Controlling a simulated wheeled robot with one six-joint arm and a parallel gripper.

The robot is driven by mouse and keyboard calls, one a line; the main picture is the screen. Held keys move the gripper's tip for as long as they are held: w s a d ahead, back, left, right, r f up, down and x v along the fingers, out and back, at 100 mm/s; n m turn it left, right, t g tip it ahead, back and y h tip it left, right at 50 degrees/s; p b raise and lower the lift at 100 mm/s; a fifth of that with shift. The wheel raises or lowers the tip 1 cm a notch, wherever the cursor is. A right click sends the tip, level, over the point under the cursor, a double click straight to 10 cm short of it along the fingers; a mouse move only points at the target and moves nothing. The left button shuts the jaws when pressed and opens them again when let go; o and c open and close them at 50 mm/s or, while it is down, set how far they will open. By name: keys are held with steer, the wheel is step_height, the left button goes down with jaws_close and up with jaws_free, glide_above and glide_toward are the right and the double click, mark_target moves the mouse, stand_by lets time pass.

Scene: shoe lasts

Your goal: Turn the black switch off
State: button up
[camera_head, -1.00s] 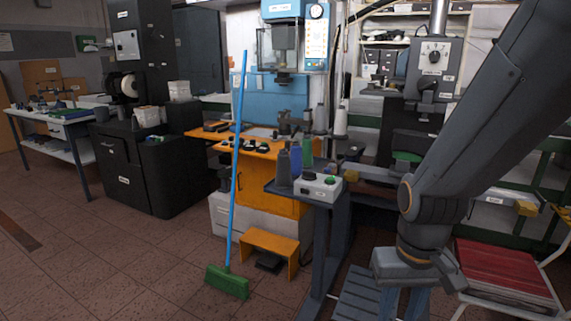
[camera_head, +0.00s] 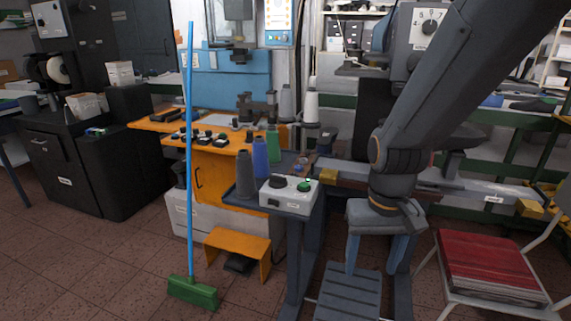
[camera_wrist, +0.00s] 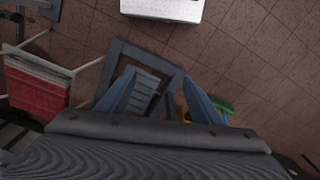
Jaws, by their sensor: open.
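A white control box (camera_head: 289,196) sits on the dark top of a stand. The black switch (camera_head: 278,181) is on its left side and a green button (camera_head: 304,186) on its right; its on or off position is too small to tell. My gripper (camera_head: 376,265) is open and empty, pointing down, to the right of the box, lower in the picture and apart from it. In the wrist view, the open fingers (camera_wrist: 160,98) have nothing between them but the floor-level frame below. A pale box edge (camera_wrist: 165,10) shows at the top there.
A red-seated chair (camera_head: 488,262) is at the right, a green broom (camera_head: 193,293) and orange step (camera_head: 237,252) at the left.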

steer(key=w+a+r+m+p, duration=0.15)
steer(key=w+a+r, duration=0.25)
steer(key=w, duration=0.5)
steer(key=w+a+r+p, duration=0.2)
steer(key=w+a+r, duration=0.2)
steer(key=w, duration=0.5)
steer(key=m+p, duration=0.2)
steer(key=p, duration=0.1)
glide_toward(278, 179)
steer(key=shift+w, duration=0.25)
steer(key=shift+w+f, duration=0.1)
steer(key=shift+f, duration=0.05)
step_height(278, 179, down, 7)
steer(key=p, duration=0.2)
steer(key=shift+f+p, duration=0.2)
steer(key=shift+p, duration=0.1)
steer(key=shift+c, duration=0.4)
steer(key=c, duration=1)
